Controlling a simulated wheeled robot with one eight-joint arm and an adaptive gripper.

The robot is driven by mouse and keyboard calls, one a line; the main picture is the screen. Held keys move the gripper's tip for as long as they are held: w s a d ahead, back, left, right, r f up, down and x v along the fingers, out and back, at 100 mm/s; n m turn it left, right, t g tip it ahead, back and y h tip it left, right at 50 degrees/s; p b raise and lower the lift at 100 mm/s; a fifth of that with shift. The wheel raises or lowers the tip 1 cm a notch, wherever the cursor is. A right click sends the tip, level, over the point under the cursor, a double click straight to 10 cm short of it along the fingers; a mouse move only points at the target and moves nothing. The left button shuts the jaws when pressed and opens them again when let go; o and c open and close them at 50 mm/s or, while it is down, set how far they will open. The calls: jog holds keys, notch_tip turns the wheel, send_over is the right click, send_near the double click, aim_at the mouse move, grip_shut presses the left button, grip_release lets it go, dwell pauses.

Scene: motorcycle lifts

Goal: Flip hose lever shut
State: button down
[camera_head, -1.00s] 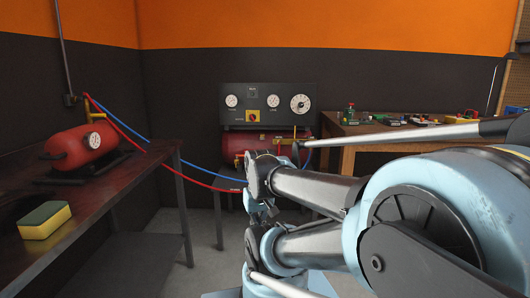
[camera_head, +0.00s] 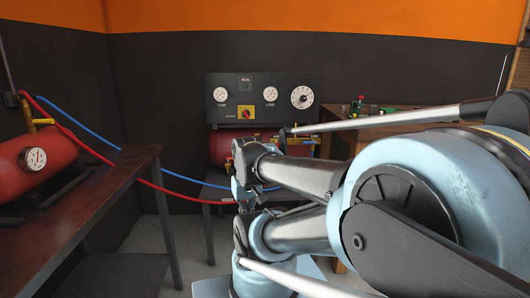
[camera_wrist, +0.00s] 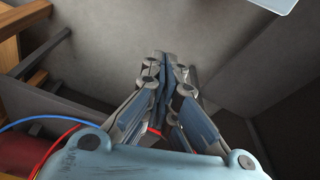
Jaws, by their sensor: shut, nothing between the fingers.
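A red hose (camera_head: 115,166) and a blue hose (camera_head: 85,128) run from a brass fitting (camera_head: 28,112) on the red tank (camera_head: 32,168) at left toward the red compressor (camera_head: 222,146) at the back. I cannot make out the hose lever for certain; my arm hides part of the compressor and the hose ends. My gripper (camera_wrist: 170,58) shows in the wrist view with its fingers together and empty, over grey floor.
A dark workbench (camera_head: 85,195) carries the red tank at left. A black gauge panel (camera_head: 262,98) stands above the compressor. A wooden bench (camera_head: 345,125) with small items is at right, partly behind my arm. Grey floor (camera_head: 190,262) is open between the benches.

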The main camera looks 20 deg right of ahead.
jog(key=shift+w, duration=0.2)
jog(key=w+d+r+n+h, duration=0.1)
jog(key=w+d+r+h, duration=0.3)
jog(key=w, duration=0.6)
jog(key=w+d+r+h, duration=0.2)
jog(key=w+d, duration=0.3)
jog(key=w, duration=0.5)
jog(key=w+d+r+n+h, duration=0.1)
jog(key=w+d+r+h, duration=0.3)
jog(key=w, duration=0.6)
jog(key=w+f+t+h, duration=0.1)
jog(key=w+f+h, duration=0.1)
jog(key=w, duration=0.5)
jog(key=w+f+n+t+h, duration=0.1)
jog(key=w+f+h, duration=0.1)
jog(key=w+f, duration=0.3)
jog(key=w+d+f+t+h, duration=0.1)
jog(key=w+f+h, duration=0.2)
jog(key=w, duration=0.7)
jog(key=shift+w+f, duration=0.4)
jog(key=shift+f, duration=0.2)
jog(key=shift+d, duration=0.15)
